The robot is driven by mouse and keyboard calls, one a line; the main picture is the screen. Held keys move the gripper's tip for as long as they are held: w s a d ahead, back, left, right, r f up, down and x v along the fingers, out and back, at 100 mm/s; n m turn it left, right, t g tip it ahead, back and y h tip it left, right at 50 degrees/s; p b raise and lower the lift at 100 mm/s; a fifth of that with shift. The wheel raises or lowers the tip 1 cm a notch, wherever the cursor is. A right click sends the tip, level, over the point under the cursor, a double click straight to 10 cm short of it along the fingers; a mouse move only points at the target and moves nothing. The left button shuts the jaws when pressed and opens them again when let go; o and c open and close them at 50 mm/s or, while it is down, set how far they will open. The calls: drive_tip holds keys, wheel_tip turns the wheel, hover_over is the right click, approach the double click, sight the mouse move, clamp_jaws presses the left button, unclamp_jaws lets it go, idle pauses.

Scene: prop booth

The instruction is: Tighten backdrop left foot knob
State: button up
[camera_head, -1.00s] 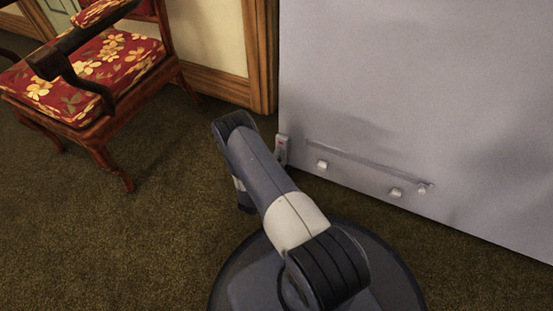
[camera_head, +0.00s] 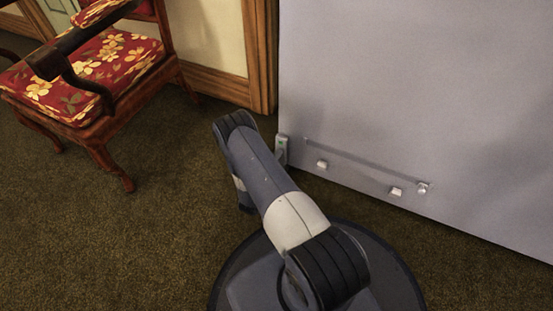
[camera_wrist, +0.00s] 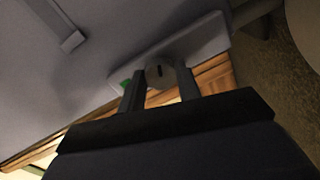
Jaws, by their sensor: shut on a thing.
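The grey backdrop panel (camera_head: 420,90) stands upright at the right in the head view. A small plate (camera_head: 282,149) with a green mark sits at its lower left edge. In the wrist view the same plate (camera_wrist: 207,42) carries a round grey knob (camera_wrist: 159,73) with a dark slot, and the green mark shows beside it. My gripper (camera_wrist: 159,76) is shut on this knob, one finger on each side. In the head view my arm hides the gripper and the knob.
A wooden chair with a red floral seat (camera_head: 80,75) stands at the left. A wood-trimmed wall (camera_head: 215,50) is behind. Small white blocks (camera_head: 396,191) and a bar (camera_head: 360,156) are on the panel's lower part. The carpet (camera_head: 120,240) is clear at front left.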

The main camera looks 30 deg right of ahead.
drive_tip(key=o, duration=1)
drive_tip(key=p+v, duration=0.3)
drive_tip(key=v, duration=0.8)
drive_tip(key=shift+d+f, duration=0.1)
drive_tip(key=b+x, duration=0.3)
drive_tip(key=x, duration=0.7)
drive_tip(key=shift+w+d, duration=0.3)
